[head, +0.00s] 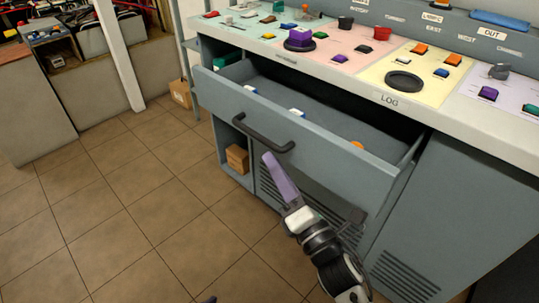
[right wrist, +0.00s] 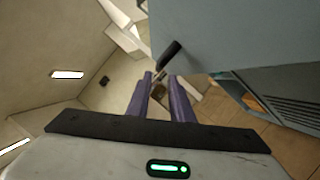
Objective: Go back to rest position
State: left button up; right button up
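My right gripper (head: 270,158) has purple fingers and is in front of the open grey drawer (head: 330,160), its tips just below the dark drawer handle (head: 262,137) in the head view. In the right wrist view the two fingers of the right gripper (right wrist: 160,78) stand apart with a gap and nothing held between them. The handle (right wrist: 168,56) shows just beyond the fingertips, apart from them as far as I can tell.
The drawer sticks out from the grey console (head: 440,210) and holds a few small items. Coloured panels with several blocks, including a purple one (head: 299,37), cover the console top. A cardboard box (head: 180,93) stands on the floor. Tiled floor (head: 120,200) is clear at left.

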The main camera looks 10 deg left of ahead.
pick_arm(q)
jog(key=shift+s, duration=0.1)
pick_arm(e)
jog(key=shift+d, duration=0.1)
dwell(0.3)
